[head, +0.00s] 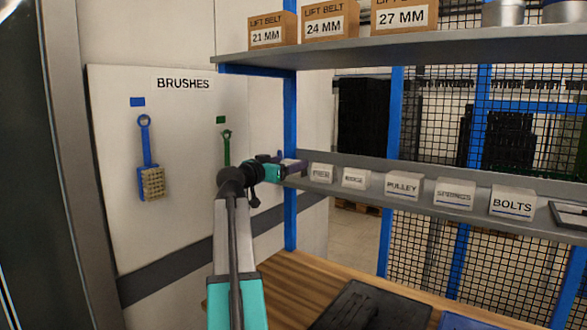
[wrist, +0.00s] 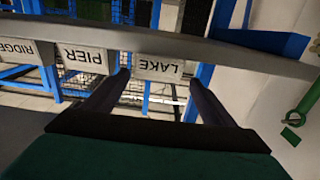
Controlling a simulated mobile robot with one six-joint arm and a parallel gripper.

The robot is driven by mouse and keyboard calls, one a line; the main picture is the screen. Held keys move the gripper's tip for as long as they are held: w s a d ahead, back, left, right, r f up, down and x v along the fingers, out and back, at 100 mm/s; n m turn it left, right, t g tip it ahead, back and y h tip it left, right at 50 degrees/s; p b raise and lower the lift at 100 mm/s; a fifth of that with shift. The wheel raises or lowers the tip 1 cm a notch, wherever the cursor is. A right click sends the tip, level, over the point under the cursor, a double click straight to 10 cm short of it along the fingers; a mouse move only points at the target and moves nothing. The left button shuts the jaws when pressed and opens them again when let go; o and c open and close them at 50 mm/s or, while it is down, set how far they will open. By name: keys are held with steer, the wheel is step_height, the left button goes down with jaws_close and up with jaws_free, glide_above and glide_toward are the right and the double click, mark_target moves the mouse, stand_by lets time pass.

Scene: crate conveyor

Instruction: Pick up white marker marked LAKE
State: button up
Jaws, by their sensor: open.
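The white marker marked LAKE (wrist: 160,68) sits on the shelf and shows upside down in the wrist view. My gripper (wrist: 158,80) is open, with one dark finger towards each side of the LAKE marker. I cannot tell how far the fingertips are from it in depth. In the head view my gripper (head: 291,166) is at the left end of the middle shelf, and the LAKE marker is hidden there behind it.
White markers PIER (head: 321,173), RIDGE (head: 355,178), PULLEY (head: 403,186), SPRINGS (head: 454,194) and BOLTS (head: 512,203) stand along the grey shelf (head: 470,217). A blue post (head: 290,110) is close to my gripper. Lift belt boxes (head: 330,20) are above. A green brush (head: 226,148) hangs left.

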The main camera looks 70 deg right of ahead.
steer(key=shift+x, duration=1.1)
steer(key=shift+d, duration=0.1)
steer(key=shift+s+d+r+p, duration=0.2)
steer(key=shift+s+d+p, duration=0.1)
steer(key=shift+d+p, duration=0.4)
steer(key=shift+p+x, duration=0.7)
steer(key=shift+x, duration=1.1)
steer(key=shift+s+a+f, duration=0.1)
steer(key=c, duration=1.1)
